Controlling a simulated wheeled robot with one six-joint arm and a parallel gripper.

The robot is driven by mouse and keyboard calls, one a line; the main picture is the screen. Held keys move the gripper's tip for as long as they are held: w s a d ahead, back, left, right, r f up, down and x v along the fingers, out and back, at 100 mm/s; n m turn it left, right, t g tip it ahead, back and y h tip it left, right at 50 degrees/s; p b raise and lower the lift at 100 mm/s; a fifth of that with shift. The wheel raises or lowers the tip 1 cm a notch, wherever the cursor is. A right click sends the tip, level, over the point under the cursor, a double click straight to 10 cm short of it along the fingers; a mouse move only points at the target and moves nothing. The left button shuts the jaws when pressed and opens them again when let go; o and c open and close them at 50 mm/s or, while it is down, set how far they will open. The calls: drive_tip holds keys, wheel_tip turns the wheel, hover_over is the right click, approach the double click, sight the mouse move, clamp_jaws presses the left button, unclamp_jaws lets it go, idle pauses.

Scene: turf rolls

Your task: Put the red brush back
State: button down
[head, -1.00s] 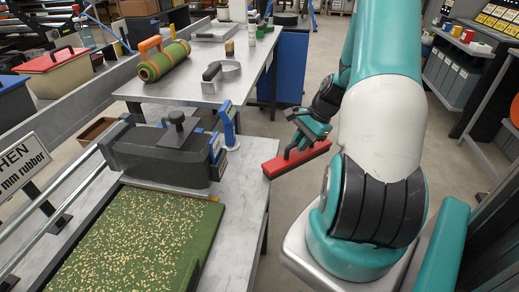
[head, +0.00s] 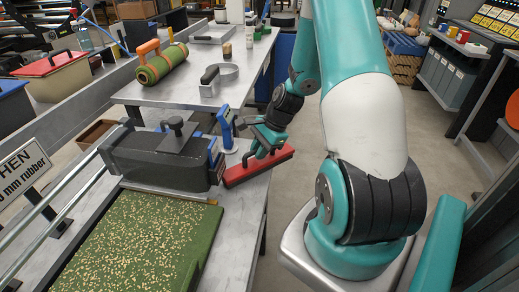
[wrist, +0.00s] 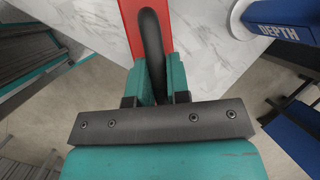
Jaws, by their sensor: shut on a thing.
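The red brush (head: 259,167) is a long red bar with a dark arched handle. My gripper (head: 262,146) is shut on that handle, with the brush over the right edge of the grey marble-look table (head: 236,204). In the wrist view the red brush (wrist: 149,35) and its black handle show between the teal fingers of my gripper (wrist: 158,85). The table surface (wrist: 90,25) is below. The bristle side is hidden, and I cannot tell whether the brush touches the table.
A blue stand marked DEPTH (wrist: 278,33) with a round white base is close to the brush. A dark box-like machine (head: 165,160) sits left, behind a green turf sheet (head: 130,240) with pale granules. A rolled turf (head: 163,62) lies on the far table.

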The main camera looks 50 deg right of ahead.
drive_tip(key=shift+f, duration=0.15)
drive_tip(key=c, duration=1.1)
unclamp_jaws()
drive_tip(key=v, duration=1.2)
drive_tip(key=a+r+n+g, duration=0.1)
drive_tip(key=a+r+n, duration=0.5)
drive_tip(key=a, duration=0.6)
drive_tip(key=a+r+n+g, duration=0.1)
drive_tip(key=a+r+n, duration=0.2)
drive_tip(key=a+n, duration=0.7)
drive_tip(key=s+a+r+n+g, duration=0.1)
drive_tip(key=s+a+r+n, duration=0.3)
drive_tip(key=s+a+n, duration=0.7)
drive_tip(key=shift+s+a+n, duration=0.3)
drive_tip(key=shift+s+a, duration=0.55)
drive_tip(key=shift+a, duration=0.4)
